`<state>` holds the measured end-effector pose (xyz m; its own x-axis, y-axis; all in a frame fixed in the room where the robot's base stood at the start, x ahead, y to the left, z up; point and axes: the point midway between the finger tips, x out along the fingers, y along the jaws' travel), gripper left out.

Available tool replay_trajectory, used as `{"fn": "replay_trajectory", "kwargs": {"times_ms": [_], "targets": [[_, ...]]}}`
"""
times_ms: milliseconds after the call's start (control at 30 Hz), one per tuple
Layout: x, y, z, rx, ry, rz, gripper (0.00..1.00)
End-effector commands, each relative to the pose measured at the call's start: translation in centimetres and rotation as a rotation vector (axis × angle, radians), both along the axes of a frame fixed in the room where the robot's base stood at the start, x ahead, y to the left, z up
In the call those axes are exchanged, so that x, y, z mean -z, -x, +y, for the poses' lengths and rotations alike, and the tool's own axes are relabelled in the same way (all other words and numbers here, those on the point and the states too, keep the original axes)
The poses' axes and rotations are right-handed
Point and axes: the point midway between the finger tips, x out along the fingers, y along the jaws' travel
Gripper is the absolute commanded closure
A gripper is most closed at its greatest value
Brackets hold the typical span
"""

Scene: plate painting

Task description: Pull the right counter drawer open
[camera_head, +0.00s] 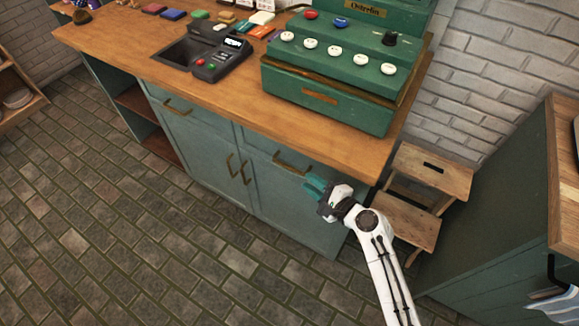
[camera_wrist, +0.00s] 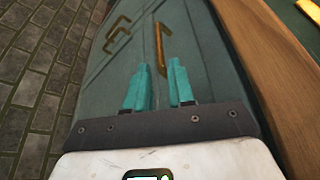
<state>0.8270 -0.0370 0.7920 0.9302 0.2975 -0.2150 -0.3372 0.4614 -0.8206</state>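The right counter drawer (camera_head: 270,150) is a green front below the wooden countertop and looks closed. Its brass handle (camera_head: 291,163) is a horizontal bar. The handle also shows in the wrist view (camera_wrist: 160,42), lined up with the gap between the fingers. My gripper (camera_head: 312,184) has teal fingers and is just below and right of the handle in the head view. In the wrist view, my gripper (camera_wrist: 160,68) has its fingers apart with nothing clearly held. The handle's near end appears at the fingertip gap; contact cannot be told.
Below the drawer are cabinet doors with two upright brass handles (camera_head: 238,168). A green cash register (camera_head: 335,75) and a black card terminal (camera_head: 222,58) stand on the countertop (camera_head: 235,100). A wooden step stool (camera_head: 425,185) is right of the counter. Tiled floor (camera_head: 150,240) in front is clear.

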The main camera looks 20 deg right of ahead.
Motion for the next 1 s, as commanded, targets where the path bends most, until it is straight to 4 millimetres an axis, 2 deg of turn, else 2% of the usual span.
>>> {"fn": "replay_trajectory", "kwargs": {"times_ms": [300, 500, 700, 967, 1000], "targets": [[1.2, -5.4, 1.8, -0.005, 0.005, -0.001, 0.77], [1.8, -7.9, 2.6, -0.006, 0.006, -0.001, 0.77], [2.0, -8.9, 3.0, -0.005, 0.006, 0.0, 0.77], [2.1, -8.9, 3.0, -0.005, 0.006, 0.0, 0.77], [2.1, -8.9, 3.0, -0.005, 0.006, 0.0, 0.8]]}}
